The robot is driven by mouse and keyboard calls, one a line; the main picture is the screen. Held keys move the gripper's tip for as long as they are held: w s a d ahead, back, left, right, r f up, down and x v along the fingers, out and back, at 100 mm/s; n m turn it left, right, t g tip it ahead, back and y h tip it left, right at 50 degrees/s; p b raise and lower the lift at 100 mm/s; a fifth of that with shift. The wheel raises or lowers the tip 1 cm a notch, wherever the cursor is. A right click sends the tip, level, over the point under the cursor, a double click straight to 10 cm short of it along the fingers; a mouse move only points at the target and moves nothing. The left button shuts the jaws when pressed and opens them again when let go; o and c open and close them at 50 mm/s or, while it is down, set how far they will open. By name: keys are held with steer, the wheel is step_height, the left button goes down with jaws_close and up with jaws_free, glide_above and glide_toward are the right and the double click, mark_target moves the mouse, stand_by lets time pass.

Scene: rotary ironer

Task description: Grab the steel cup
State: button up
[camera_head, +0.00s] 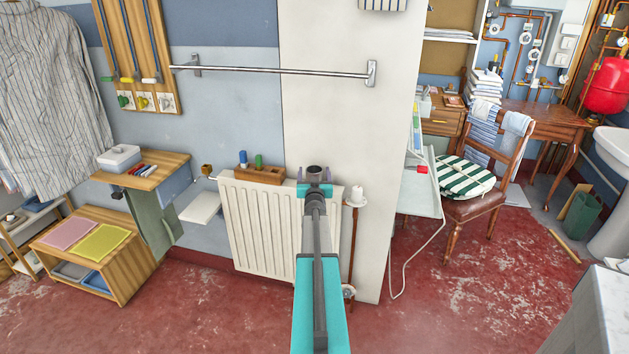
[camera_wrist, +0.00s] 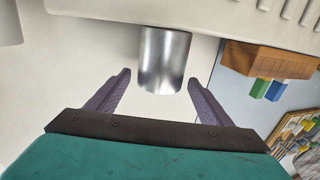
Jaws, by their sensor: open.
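The steel cup (camera_wrist: 165,58) is a shiny, plain cylinder. In the wrist view it shows upper middle, at the edge of the white radiator. In the head view a small dark round rim (camera_head: 316,171) at the end of my arm looks like the same cup. My gripper (camera_head: 315,187) is open with nothing held. In the wrist view its two purple-grey fingers (camera_wrist: 160,78) point at the cup, and the cup's near end appears between the tips, with a gap on each side. I cannot tell how deep the cup is between them.
A wooden block (camera_head: 259,174) with blue and green pieces sits on the radiator (camera_head: 262,222), left of my gripper. A steel rail (camera_head: 285,71) crosses the wall above. The red floor (camera_head: 215,310) in front is clear.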

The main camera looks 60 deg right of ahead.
steer(key=shift+c, duration=0.3)
steer(key=c, duration=1.1)
steer(key=shift+r, duration=0.2)
steer(key=shift+r, duration=0.5)
steer(key=s+a+r, duration=0.3)
steer(key=s+a, duration=0.6)
steer(key=s, duration=0.3)
steer(key=shift+s+a+r, duration=0.35)
